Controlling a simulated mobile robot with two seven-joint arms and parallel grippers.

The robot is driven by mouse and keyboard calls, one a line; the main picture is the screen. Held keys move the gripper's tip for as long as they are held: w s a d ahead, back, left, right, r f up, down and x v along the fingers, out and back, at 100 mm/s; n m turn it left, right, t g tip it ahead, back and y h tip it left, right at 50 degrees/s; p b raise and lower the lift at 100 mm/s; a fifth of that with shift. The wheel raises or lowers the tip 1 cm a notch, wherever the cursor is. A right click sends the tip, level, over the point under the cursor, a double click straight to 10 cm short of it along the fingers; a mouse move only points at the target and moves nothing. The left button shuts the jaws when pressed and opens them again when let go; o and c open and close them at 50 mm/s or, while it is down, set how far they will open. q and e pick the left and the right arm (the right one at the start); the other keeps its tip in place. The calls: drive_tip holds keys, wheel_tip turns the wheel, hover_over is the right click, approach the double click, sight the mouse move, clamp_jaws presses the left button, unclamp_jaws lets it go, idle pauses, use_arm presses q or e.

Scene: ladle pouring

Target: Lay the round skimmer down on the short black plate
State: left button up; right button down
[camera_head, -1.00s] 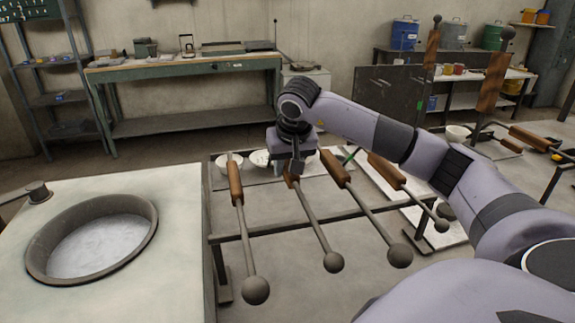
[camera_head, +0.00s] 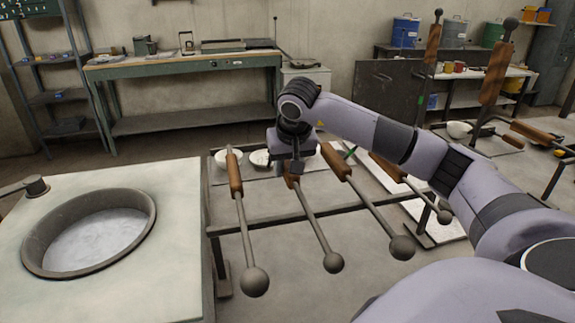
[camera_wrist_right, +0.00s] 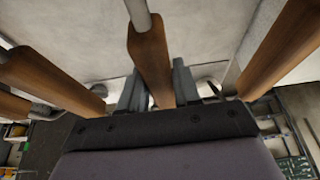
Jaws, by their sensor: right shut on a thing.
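My right gripper (camera_head: 294,173) is shut on the wooden handle of a long tool. The tool's thin grey rod (camera_head: 313,222) slopes down toward me to a round ball (camera_head: 333,262). In the right wrist view, the fingers (camera_wrist_right: 158,88) close around the wooden handle (camera_wrist_right: 150,62). I cannot tell whether this tool is the round skimmer, as no flat skimming head shows. A low dark plate (camera_head: 510,143) lies at the right; I cannot tell whether it is the short black plate. My left gripper is not in view.
Similar wooden-handled rods stand close on both sides, one left (camera_head: 243,222) and one right (camera_head: 368,207), over a metal rack (camera_head: 285,223). A round pit (camera_head: 35,262) opens in the pale block at left. White bowls (camera_head: 259,158) sit behind the rack.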

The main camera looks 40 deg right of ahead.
drive_tip(key=c, duration=0.7)
unclamp_jaws()
drive_tip(key=shift+f, duration=0.15)
drive_tip(key=v, duration=0.7)
drive_tip(key=shift+w, duration=0.1)
drive_tip(key=shift+r+p, duration=0.5)
drive_tip(key=shift+r, duration=0.2)
wheel_tip(320, 180, up, 6)
drive_tip(key=p, duration=0.6)
